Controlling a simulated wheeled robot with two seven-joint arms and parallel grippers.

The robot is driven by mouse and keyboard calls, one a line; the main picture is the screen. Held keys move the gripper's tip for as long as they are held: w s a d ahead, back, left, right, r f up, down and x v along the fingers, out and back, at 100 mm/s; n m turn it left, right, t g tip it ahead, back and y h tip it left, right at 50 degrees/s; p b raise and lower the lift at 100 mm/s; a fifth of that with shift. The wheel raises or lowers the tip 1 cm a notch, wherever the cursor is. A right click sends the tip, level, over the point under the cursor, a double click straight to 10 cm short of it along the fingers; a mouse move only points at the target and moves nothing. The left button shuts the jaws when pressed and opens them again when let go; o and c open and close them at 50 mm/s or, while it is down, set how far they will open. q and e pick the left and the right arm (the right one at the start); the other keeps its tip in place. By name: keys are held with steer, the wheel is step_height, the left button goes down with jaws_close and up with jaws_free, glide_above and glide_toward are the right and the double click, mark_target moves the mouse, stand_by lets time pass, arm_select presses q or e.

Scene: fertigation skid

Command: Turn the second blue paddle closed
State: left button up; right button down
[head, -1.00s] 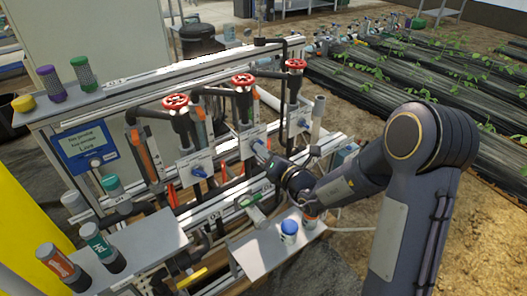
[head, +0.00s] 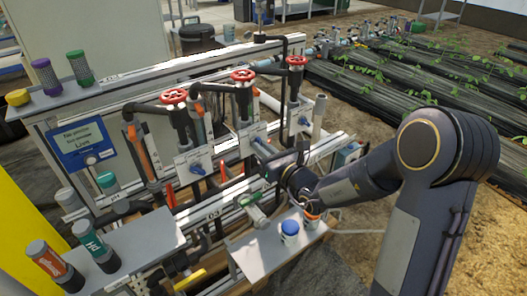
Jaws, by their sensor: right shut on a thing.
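Three blue paddles sit on pale plates along the skid's pipe row. The first blue paddle (head: 197,168) is at the left, and the third blue paddle (head: 303,121) is at the right, under a red handwheel. The second blue paddle (head: 261,145) is between them, on the middle plate (head: 252,134). My right gripper (head: 268,154) comes in from the right and is shut on the second paddle, covering part of it. The paddle's exact angle is hard to tell. My left gripper is not in view.
Red handwheels (head: 243,75) stand above the plates on dark pipes. Below my right wrist is a shelf (head: 262,259) with a blue-capped container (head: 289,231) and an orange-banded one (head: 312,214). Labelled bottles (head: 96,250) stand at the lower left. Open soil lies to the right.

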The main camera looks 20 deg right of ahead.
steer(key=shift+n, duration=0.6)
steer(key=c, duration=1.5)
jaws_free()
steer(key=shift+s, duration=0.1)
steer(key=v, duration=0.7)
steer(key=shift+s+d+p, duration=0.15)
steer(key=shift+s+p, duration=0.15)
steer(key=shift+p, duration=0.05)
steer(key=shift+r, duration=0.1)
